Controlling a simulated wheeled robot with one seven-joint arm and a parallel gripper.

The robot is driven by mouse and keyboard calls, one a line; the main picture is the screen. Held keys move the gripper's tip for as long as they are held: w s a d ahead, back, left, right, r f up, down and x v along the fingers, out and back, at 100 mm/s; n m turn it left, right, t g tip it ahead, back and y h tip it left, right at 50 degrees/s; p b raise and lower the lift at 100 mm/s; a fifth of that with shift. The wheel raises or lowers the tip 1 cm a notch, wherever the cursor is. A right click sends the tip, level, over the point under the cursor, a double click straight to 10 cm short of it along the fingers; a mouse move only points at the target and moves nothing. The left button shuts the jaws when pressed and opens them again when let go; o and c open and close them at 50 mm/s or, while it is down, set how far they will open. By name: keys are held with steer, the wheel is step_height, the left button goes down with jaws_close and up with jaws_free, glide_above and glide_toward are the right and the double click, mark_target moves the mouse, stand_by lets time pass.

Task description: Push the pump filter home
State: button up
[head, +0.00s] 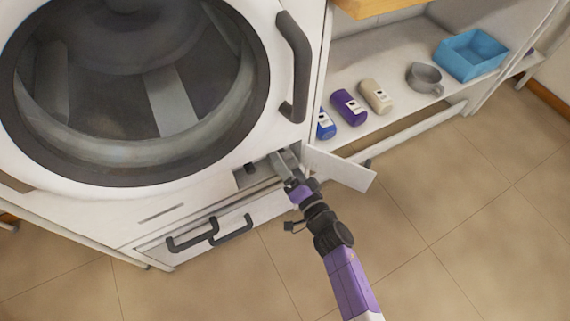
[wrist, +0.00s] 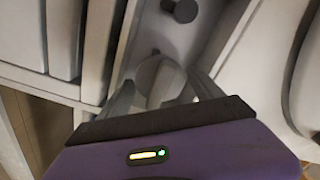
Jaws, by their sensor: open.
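In the head view my gripper (head: 286,163) reaches into the small service opening (head: 250,177) low on the front of the white washing machine. The flap (head: 341,169) of this opening stands open to the right. In the wrist view my gripper (wrist: 162,88) is open, its two pale fingers on either side of a round light-grey piece, which looks like the pump filter (wrist: 158,74). The fingers partly cover it, and I cannot tell whether they touch it or how deep it sits. A dark round knob (wrist: 181,9) shows beyond it in the opening.
The glass door (head: 140,80) above is shut, with a dark handle (head: 296,66). Dark handles (head: 193,237) are on a low drawer to the left. A shelf at right holds bottles (head: 348,107), a grey cup (head: 425,78) and a blue bin (head: 470,55). The floor in front is clear.

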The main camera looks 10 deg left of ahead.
steer(key=shift+w+a, duration=0.15)
steer(key=shift+w, duration=0.05)
steer(key=shift+c, duration=0.2)
jaws_close()
steer(key=b+x, duration=0.1)
steer(key=x, duration=0.3)
steer(key=shift+w+b, duration=0.1)
steer(key=shift+b, duration=0.3)
steer(key=shift+w+a, duration=0.15)
steer(key=shift+r, duration=0.1)
steer(key=shift+o, duration=0.2)
jaws_free()
